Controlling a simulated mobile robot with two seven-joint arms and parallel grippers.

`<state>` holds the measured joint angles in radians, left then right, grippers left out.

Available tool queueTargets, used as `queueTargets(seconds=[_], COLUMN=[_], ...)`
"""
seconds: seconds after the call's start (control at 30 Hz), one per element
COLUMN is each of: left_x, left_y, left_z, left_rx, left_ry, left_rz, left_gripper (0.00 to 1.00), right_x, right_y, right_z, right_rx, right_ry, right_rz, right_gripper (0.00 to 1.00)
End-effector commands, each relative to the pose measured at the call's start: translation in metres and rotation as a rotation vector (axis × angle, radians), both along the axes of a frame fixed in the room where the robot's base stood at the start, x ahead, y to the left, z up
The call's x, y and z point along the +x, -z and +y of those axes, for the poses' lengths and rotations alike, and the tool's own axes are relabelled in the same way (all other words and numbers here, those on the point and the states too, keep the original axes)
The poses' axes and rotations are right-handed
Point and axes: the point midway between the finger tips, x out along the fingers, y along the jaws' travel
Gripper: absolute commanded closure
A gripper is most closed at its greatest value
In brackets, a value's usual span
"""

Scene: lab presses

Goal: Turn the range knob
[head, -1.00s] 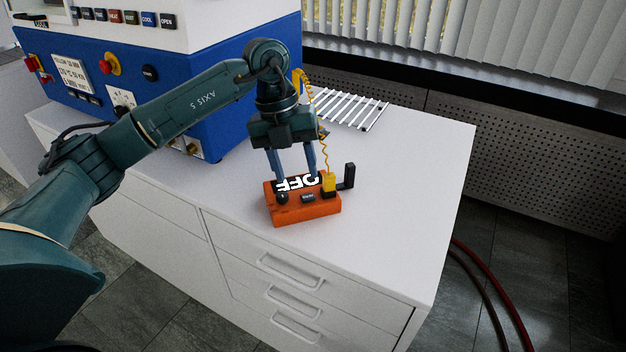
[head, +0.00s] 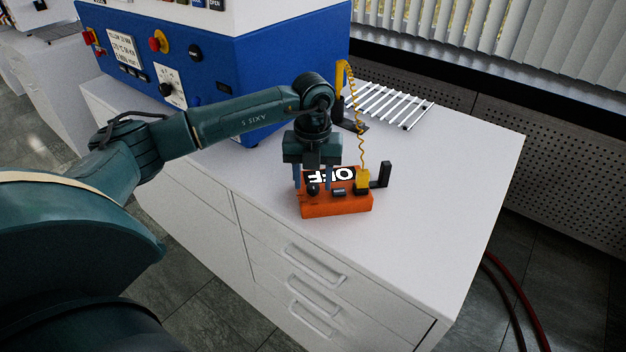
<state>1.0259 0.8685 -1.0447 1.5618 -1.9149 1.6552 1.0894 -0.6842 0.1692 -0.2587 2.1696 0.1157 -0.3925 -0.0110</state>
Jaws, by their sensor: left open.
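My left gripper (head: 316,182) points down over the box's left part, fingers apart and empty. The knob shows between and in front of the fingers. I cannot tell whether they touch it. My right gripper is not in view.
A yellow plug (head: 362,180) with a coiled yellow cord stands on the box's right end, beside a black upright bracket (head: 381,174). A blue press (head: 260,75) is behind my arm. A white slatted rack (head: 388,103) lies at the back. The cabinet top's right side (head: 450,190) is clear.

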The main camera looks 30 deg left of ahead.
Motion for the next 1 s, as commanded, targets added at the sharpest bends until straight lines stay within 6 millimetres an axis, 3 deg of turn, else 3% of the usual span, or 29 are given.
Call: queueTargets(seconds=[0.4, 0.9, 1.0], left_x=[0.0000, 0.0000, 0.0000], left_y=[0.0094, 0.0089, 0.0089], left_z=[-0.0001, -0.0001, -0.0001], left_rx=[0.000, -0.001, -0.001], left_ry=[0.000, 0.000, 0.001], left_rz=[0.000, 0.000, 0.000], left_gripper=[0.53, 0.94, 0.98], right_x=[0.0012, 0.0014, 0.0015], right_y=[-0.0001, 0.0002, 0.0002], right_z=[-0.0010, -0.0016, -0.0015], right_rx=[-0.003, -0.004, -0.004], right_ry=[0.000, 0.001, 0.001], right_rz=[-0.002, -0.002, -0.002], right_gripper=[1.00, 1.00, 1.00])
